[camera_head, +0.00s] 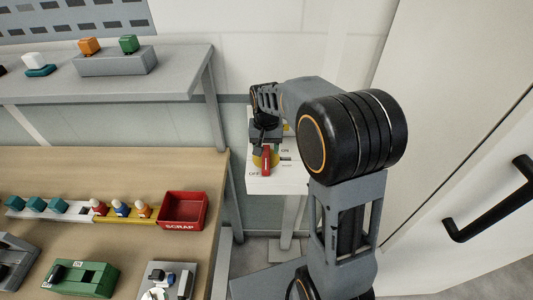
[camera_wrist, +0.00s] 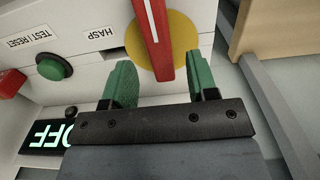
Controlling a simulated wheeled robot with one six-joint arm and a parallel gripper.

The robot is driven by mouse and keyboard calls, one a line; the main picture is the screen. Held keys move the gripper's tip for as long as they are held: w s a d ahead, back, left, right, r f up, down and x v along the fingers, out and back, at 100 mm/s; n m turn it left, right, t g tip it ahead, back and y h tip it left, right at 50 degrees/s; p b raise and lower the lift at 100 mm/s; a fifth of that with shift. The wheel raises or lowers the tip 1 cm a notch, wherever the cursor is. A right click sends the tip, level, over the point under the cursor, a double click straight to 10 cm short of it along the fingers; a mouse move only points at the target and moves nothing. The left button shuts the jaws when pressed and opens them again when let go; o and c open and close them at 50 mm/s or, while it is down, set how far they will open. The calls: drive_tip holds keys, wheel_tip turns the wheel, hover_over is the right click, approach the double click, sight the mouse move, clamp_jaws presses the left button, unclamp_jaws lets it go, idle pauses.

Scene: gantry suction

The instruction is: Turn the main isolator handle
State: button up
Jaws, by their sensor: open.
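The main isolator handle is a red bar (camera_wrist: 150,30) with a pale stripe, on a round yellow disc (camera_wrist: 186,45) on a white box. In the head view the red handle (camera_head: 266,163) stands nearly upright in the picture, with OFF printed at its lower left and ON at its upper right. My gripper (camera_wrist: 161,66) is open, with green fingers. In the wrist view the handle's near end shows between the fingertips, with a gap on each side; I cannot tell the depth. In the head view my gripper (camera_head: 265,143) is just above the handle, its fingers hard to see.
The box has a green button (camera_wrist: 54,66) by a TEST RESET label, a HASP label (camera_wrist: 101,33), a red part (camera_wrist: 10,83) and a lit OFF sign (camera_wrist: 50,135). A wooden bench (camera_head: 150,163) with a red SCRAP bin (camera_head: 183,208) stands left. A door with a black handle (camera_head: 492,205) is right.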

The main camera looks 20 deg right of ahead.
sight(266, 154)
drive_tip(key=shift+f, duration=1.8)
drive_tip(key=shift+c, duration=0.5)
clamp_jaws()
